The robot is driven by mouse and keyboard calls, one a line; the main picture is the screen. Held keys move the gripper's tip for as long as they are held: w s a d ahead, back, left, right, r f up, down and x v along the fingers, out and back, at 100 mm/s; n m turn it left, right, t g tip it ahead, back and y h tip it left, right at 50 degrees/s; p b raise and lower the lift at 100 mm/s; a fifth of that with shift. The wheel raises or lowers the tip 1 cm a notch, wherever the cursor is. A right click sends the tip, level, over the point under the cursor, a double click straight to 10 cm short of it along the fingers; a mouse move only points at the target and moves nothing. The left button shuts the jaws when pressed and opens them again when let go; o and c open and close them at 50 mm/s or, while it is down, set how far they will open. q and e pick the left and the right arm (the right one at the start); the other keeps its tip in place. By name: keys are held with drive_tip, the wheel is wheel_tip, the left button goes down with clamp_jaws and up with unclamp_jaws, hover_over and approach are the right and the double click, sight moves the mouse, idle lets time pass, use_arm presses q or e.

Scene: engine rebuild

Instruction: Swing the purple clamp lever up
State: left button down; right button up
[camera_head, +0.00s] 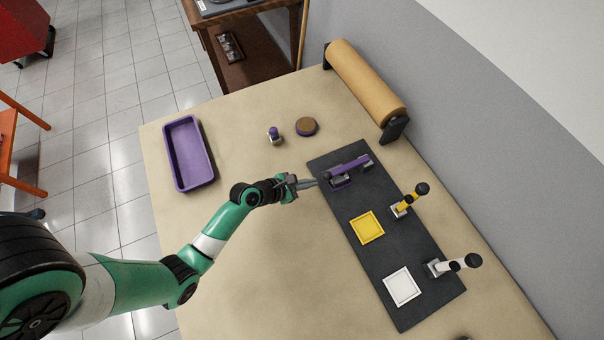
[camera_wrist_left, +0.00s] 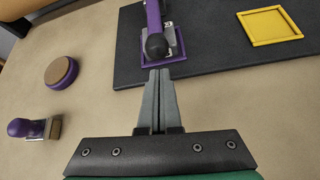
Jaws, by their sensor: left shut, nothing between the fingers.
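The purple clamp lever (camera_head: 349,165) lies low across its purple square frame (camera_head: 341,183) at the far end of the dark mat. In the left wrist view the purple lever (camera_wrist_left: 153,17) ends in a black knob (camera_wrist_left: 155,46) over the near part of the frame (camera_wrist_left: 175,50). My left gripper (camera_head: 316,183) is shut and empty, just left of the knob end at the mat's edge. In the left wrist view its closed fingertips (camera_wrist_left: 159,73) point at the knob, with a small apparent gap. My right gripper is not in view.
The dark mat (camera_head: 375,263) also bears a yellow clamp (camera_head: 408,201) and a white clamp (camera_head: 452,265), levers raised, beside yellow (camera_head: 367,227) and white (camera_head: 402,286) frames. A purple tray (camera_head: 209,150), purple-handled stamp (camera_head: 274,135), round pad (camera_head: 306,126) and paper roll (camera_head: 365,80) stand around.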

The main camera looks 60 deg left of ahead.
use_arm(q)
drive_tip(key=shift+b+x, duration=0.7)
drive_tip(key=shift+x, duration=1.55)
